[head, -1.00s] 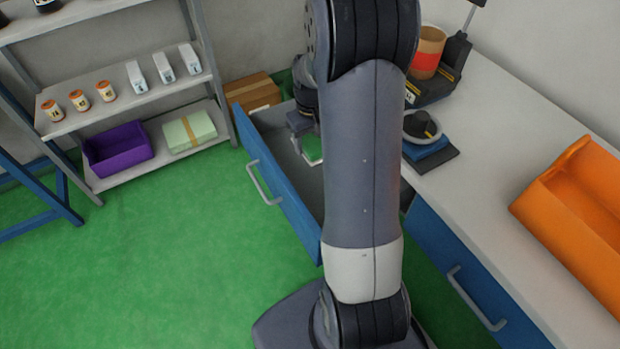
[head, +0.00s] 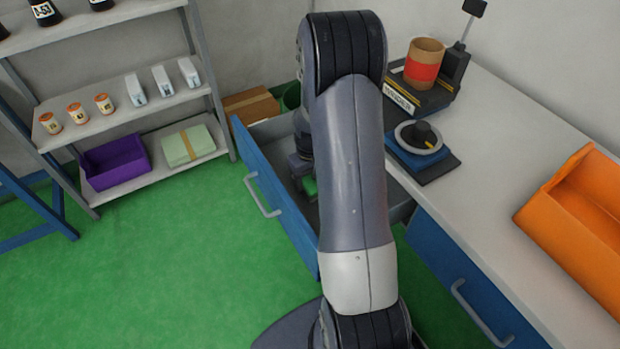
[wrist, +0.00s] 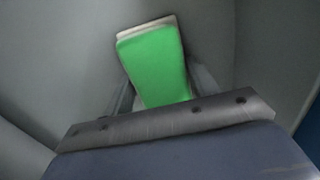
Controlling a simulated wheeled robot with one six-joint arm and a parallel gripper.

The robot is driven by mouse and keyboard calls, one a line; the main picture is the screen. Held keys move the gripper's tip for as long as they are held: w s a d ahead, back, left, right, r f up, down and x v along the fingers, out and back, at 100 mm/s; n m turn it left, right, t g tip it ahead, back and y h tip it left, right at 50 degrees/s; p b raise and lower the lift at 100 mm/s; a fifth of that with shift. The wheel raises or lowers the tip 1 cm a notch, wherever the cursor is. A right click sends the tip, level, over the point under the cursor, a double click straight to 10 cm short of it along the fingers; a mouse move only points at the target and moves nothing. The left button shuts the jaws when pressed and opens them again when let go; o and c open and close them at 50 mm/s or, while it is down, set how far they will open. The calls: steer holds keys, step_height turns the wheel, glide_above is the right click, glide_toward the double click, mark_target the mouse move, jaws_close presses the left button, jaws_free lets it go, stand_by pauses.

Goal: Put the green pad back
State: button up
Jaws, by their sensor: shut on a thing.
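The green pad (wrist: 155,62) with a pale backing edge shows in the wrist view, held between the fingers of my gripper (wrist: 160,98). In the head view a small part of the green pad (head: 310,187) shows beside my gripper (head: 304,178); my arm hides much of that area. My gripper is shut on the pad, inside the open blue drawer (head: 277,193). The grey drawer walls surround the pad in the wrist view. I cannot tell whether the pad touches the drawer floor.
The counter (head: 480,150) on the right bears an orange bin (head: 575,215), a round device on a blue base (head: 420,150) and a labelled stand (head: 425,95) with a cup. A shelf rack (head: 120,122) stands at the left. The green floor (head: 150,270) in front is clear.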

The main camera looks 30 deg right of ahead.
mark_target(310, 178)
steer(key=shift+f, duration=0.15)
steer(key=o, duration=0.9)
step_height(310, 178, up, 12)
steer(key=shift+r+p, duration=0.2)
steer(key=shift+p, duration=0.6)
